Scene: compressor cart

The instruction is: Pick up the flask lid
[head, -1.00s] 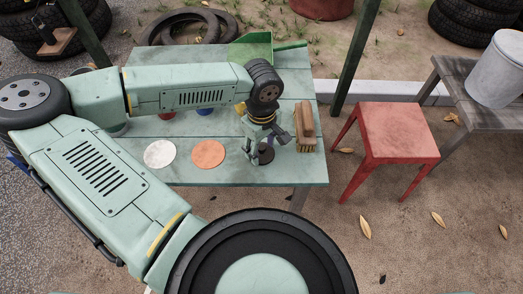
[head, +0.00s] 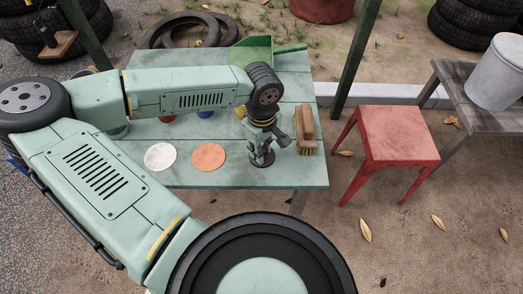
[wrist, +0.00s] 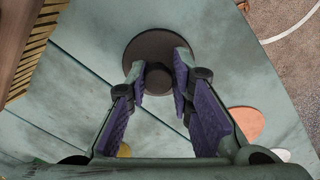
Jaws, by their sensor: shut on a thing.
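The flask lid (wrist: 158,77) looks like a small dark round piece between my fingertips in the wrist view. A flat dark disc (wrist: 150,44) shows under or behind it; I cannot tell whether the lid touches it. My gripper (wrist: 160,82) has a purple-padded finger on each side of the lid and is shut on it. In the head view my gripper (head: 263,157) points down, low over the dark disc on the green table (head: 225,179). The lid cannot be made out there, as the fingers cover it.
A wooden brush (head: 306,128) stands close to the right of my gripper. An orange disc (head: 209,157) and a white disc (head: 159,157) lie to the left. A green dustpan (head: 252,49) is at the back. A red stool (head: 398,132) stands right of the table.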

